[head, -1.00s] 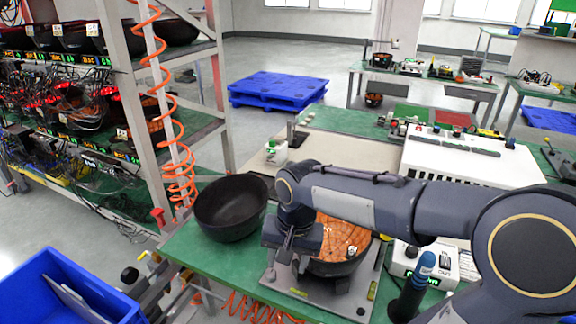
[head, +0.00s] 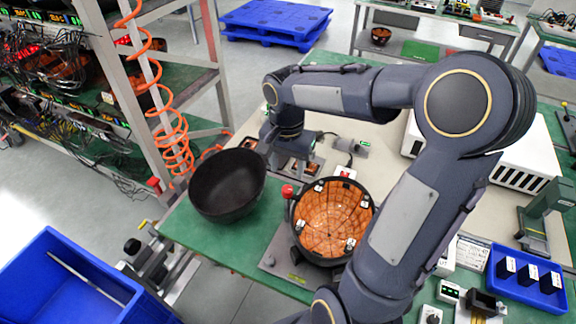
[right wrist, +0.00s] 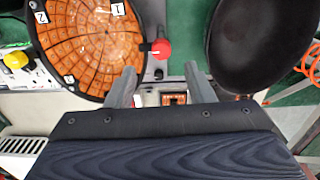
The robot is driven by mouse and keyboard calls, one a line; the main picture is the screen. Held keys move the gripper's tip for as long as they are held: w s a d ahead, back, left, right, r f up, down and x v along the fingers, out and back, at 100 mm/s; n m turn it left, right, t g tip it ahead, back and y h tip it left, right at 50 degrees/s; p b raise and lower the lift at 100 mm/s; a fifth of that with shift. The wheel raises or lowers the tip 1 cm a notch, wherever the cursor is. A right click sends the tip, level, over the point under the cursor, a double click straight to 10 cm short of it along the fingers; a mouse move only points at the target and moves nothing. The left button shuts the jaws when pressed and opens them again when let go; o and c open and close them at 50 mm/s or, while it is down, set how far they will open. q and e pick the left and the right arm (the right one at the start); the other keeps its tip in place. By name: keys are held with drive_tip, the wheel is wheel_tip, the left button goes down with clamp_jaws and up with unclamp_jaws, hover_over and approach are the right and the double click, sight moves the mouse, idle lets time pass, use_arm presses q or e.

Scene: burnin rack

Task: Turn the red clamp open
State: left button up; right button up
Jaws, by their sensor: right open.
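The red clamp shows as a round red knob (head: 287,191) at the left rim of the orange-lined black bowl (head: 333,220), which sits on a grey plate. In the right wrist view the red knob (right wrist: 161,48) lies just beyond my fingertips, roughly midway between them. My right gripper (head: 290,172) is open and empty, its fingers spread on the far side of the knob. It also shows in the right wrist view (right wrist: 160,76). I see no contact between fingers and knob. My left gripper is not in view.
A black empty bowl (head: 228,184) stands close on the left and also shows in the right wrist view (right wrist: 245,45). The rack post (head: 112,90) with an orange coiled hose (head: 172,135) is farther left. A blue bin (head: 65,285) is at lower left.

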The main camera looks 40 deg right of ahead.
sight(287, 189)
drive_tip(key=shift+w+d+f, duration=0.2)
drive_tip(key=shift+w+f, duration=0.05)
drive_tip(key=shift+s+a+f+p, duration=0.1)
drive_tip(key=shift+f+p, duration=0.25)
drive_tip(key=shift+f, duration=3.25)
drive_tip(key=c, duration=1)
